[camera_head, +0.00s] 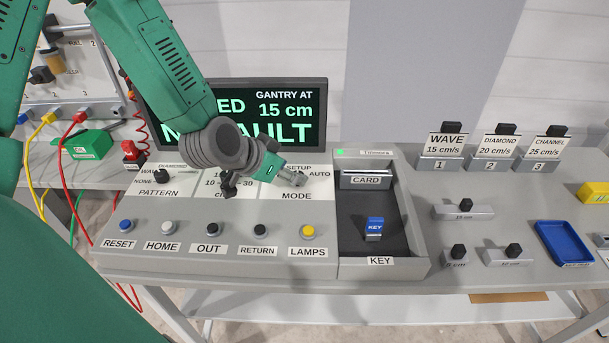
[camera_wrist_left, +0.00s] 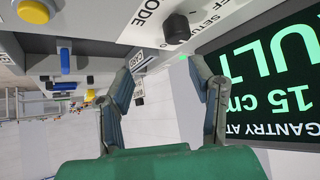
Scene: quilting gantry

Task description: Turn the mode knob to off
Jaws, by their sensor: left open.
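The grey control panel (camera_head: 205,255) carries the mode dial, whose SETUP, AUTO and MODE lettering shows in the head view. My left gripper (camera_head: 296,178) is over that dial and hides the mode knob there. In the left wrist view the black mode knob (camera_wrist_left: 177,28) stands beside the OFF and SETUP lettering. My left gripper's fingers (camera_wrist_left: 164,72) are apart with nothing between them. The knob is beyond the fingertips, apart from them in that view. I cannot tell which setting the knob points to. My right gripper is not in view.
A display (camera_head: 305,105) stands behind the panel, partly covered by my arm. A row of buttons lies in front, with the yellow LAMPS button (camera_head: 308,231) nearest the dial. A tray with a blue key (camera_head: 374,228) is at right. A red emergency button (camera_head: 131,150) stands left.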

